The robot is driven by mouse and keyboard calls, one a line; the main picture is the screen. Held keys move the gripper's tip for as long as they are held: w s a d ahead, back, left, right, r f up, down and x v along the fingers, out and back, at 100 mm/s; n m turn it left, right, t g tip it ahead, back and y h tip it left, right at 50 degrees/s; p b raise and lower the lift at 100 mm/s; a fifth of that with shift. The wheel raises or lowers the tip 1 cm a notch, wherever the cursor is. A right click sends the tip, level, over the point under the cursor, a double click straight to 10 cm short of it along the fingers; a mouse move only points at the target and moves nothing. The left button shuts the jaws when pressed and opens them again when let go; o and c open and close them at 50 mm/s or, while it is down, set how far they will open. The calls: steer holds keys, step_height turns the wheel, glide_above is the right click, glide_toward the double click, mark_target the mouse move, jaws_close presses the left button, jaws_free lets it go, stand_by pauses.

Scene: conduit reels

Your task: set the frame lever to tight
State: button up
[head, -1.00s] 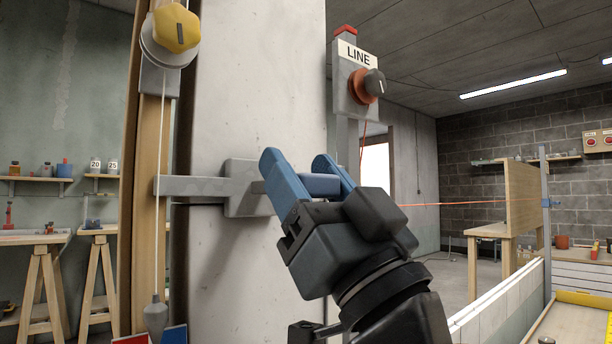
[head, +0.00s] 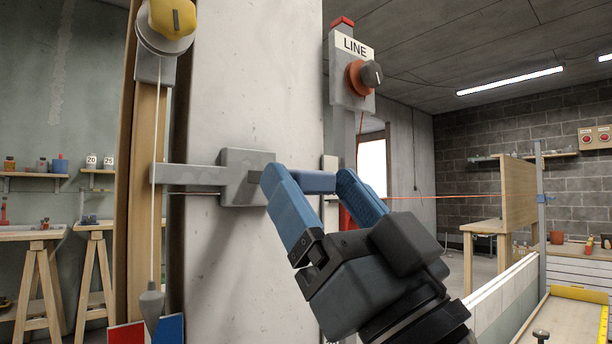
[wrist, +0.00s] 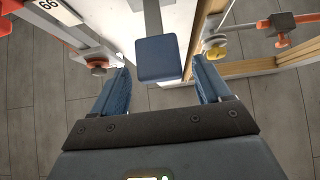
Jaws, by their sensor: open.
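The frame lever appears to be the lever on the pale pillar. It has a grey block (head: 240,178) and a blue handle (head: 315,182) sticking out to the right, roughly level. In the wrist view the handle's square blue end (wrist: 158,58) shows ahead, between the fingers and nearer the top. My gripper (head: 308,176) is open, with one finger on each side of the handle in the head view. It also shows in the wrist view (wrist: 160,72), with clear gaps beside the handle. No tight or loose mark is readable.
A yellow-knobbed pulley (head: 168,22) with a cord and plumb weight (head: 151,305) hangs left of the pillar. A post with a LINE sign (head: 355,46) and a dark-tipped knob (head: 371,75) stands just right. A red-and-blue panel (head: 168,330) is low left.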

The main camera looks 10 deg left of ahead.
steer(key=shift+b+v, duration=0.45)
steer(key=shift+v, duration=1.45)
steer(key=s+d+f+m+t+h, duration=0.15)
steer(key=d+f+m+h, duration=0.3)
steer(key=f, duration=0.45)
steer(key=s+d+f+m+t+h, duration=0.1)
steer(key=d+f+m+t+h, duration=0.2)
steer(key=f+h, duration=0.4)
steer(key=s+d+f+m+h, duration=0.1)
steer(key=d+f+m+h, duration=0.4)
steer(key=f, duration=0.5)
steer(key=s+d+f+g+h, duration=0.2)
steer(key=s+d+f, duration=0.4)
steer(key=s+f, duration=0.3)
steer(key=s+d+f+n+g+h, duration=0.1)
steer(key=s+d+f+g, duration=0.15)
steer(key=s, duration=0.65)
steer(key=s+d+f+n+g+h, duration=0.15)
steer(key=s+d+f, duration=0.25)
steer(key=s, duration=0.6)
step_height(320, 180, up, 34)
steer(key=p, duration=3.3)
steer(key=shift+w+d, duration=0.25)
steer(key=shift+w, duration=0.05)
